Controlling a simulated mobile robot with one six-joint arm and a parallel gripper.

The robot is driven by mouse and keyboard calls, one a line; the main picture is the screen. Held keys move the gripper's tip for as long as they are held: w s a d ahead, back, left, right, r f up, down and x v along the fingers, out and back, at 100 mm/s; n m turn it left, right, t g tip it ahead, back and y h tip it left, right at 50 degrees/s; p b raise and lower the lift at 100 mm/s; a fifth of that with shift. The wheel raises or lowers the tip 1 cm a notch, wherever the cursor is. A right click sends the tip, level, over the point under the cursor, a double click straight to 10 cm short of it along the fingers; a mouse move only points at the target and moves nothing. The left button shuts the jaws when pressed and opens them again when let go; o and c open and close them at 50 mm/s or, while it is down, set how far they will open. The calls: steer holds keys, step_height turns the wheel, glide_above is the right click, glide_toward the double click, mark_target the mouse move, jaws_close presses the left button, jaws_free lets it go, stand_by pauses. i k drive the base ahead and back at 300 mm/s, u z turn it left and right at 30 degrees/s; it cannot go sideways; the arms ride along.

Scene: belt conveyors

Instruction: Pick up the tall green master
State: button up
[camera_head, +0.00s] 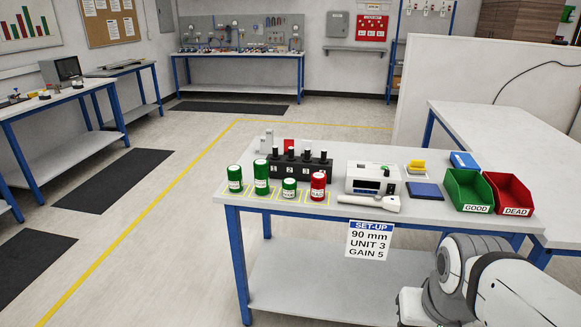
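Three green cylinders with white label bands stand upright in a row at the front left of the near table. The tall green master (261,178) is the second from the left and rises higher than the others. A green cylinder (234,179) stands to its left, slightly lower. A shorter green cylinder (289,188) stands to its right, and a red cylinder (318,187) is at the row's right end. My arm shows at the bottom right, in front of the table and well away from the row. My gripper is not in view.
Behind the row is a black numbered rack (302,167) with black-topped pieces. To the right are a white instrument (373,178), a white handheld device (370,203), a blue pad (424,191), a green bin (466,190) and a red bin (509,193). Floor left of the table is clear.

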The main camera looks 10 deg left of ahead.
mark_target(260, 166)
steer(key=k, duration=1.2)
steer(key=u, duration=0.55)
steer(key=i, duration=0.5)
steer(key=u, duration=0.7)
steer(key=i, duration=1.55)
steer(key=z, duration=0.45)
steer(key=i, duration=1.1)
steer(key=z, duration=0.75)
steer(key=k, duration=0.9)
steer(key=z, duration=0.2)
steer(key=i, duration=0.4)
steer(key=u, duration=0.1)
